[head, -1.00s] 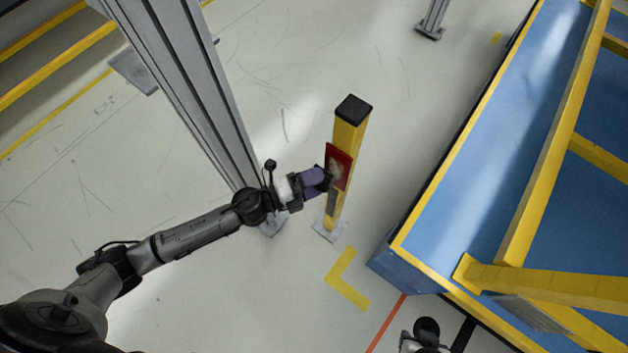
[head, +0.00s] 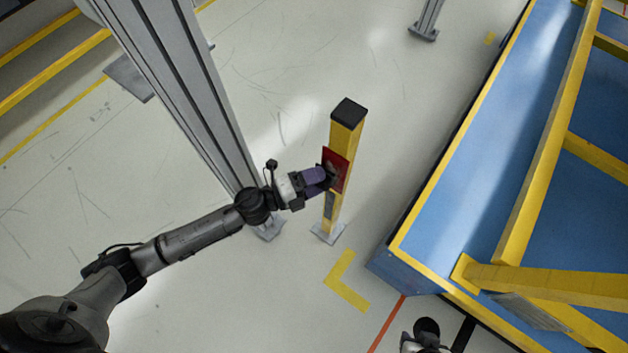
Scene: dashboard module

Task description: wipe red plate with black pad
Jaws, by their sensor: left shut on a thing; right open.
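The red plate (head: 341,162) is fixed on the side of a yellow post with a black cap. My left gripper (head: 324,178) is shut on the black pad (head: 332,174), in front of the plate's left part. The pad is small and dark here, and appears to be against the plate; the exact contact is hard to tell. The pale smudge on the plate is mostly hidden or no longer clear. My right gripper (head: 425,338) is cut off at the bottom edge, open, with its fingers not clearly visible.
The yellow post (head: 346,135) stands on a grey foot. A tall grey column (head: 190,90) rises behind my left arm. A blue platform (head: 470,170) with yellow beams fills the right. The pale floor between post and platform is clear.

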